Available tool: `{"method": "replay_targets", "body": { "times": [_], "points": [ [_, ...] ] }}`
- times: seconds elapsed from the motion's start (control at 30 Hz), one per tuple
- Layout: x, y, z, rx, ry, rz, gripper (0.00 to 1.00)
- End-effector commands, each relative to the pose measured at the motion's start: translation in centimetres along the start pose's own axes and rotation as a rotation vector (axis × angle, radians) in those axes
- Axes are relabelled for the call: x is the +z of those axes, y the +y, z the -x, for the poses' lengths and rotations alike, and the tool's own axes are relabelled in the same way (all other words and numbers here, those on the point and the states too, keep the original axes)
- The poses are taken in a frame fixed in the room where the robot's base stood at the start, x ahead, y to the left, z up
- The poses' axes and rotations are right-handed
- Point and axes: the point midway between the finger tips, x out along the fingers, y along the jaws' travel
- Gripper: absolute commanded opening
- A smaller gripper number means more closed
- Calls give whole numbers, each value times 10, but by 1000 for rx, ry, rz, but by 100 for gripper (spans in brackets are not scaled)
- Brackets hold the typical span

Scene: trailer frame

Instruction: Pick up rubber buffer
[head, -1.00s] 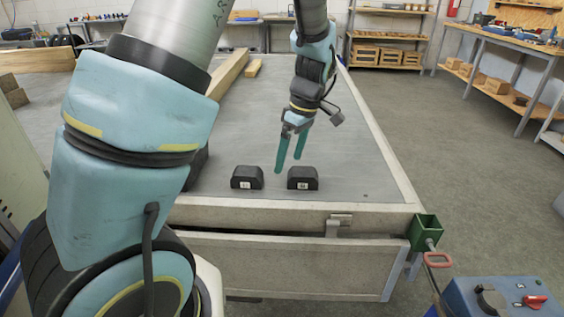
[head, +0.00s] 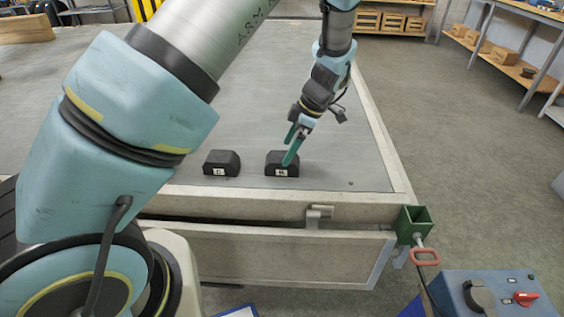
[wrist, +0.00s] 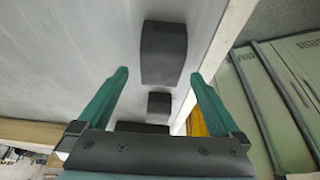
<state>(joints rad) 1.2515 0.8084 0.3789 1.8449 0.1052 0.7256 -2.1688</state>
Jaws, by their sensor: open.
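Two black rubber buffers with sloped tops and small white letter labels stand on the grey trailer bed: a left buffer (head: 222,163) and a right buffer (head: 282,164). The letters are too small to read surely. My gripper (head: 291,145), with teal fingers, is open at the right buffer and overlaps its top in the head view. I cannot tell whether it touches. In the wrist view my open gripper (wrist: 160,74) has a large dark block (wrist: 163,52) beyond and between its fingertips, with a smaller dark block (wrist: 159,105) nearer the palm. Nothing is held.
The trailer bed (head: 250,90) is clear behind the buffers. Its pale frame edge (head: 240,204) runs in front, with a latch (head: 318,213). A green bracket (head: 412,225) is at the corner. A blue control box (head: 490,293) stands at the lower right.

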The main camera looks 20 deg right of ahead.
Motion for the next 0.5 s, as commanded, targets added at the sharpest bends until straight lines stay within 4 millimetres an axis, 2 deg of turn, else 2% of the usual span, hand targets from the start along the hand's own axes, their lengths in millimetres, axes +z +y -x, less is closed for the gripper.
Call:
{"method": "replay_targets", "body": {
  "times": [0.23, 0.5],
  "points": [
    [-3, -2, -36, -3, 3, 0, 100],
    [-1, -1, -46, -1, 0, 0, 100]
  ]
}}
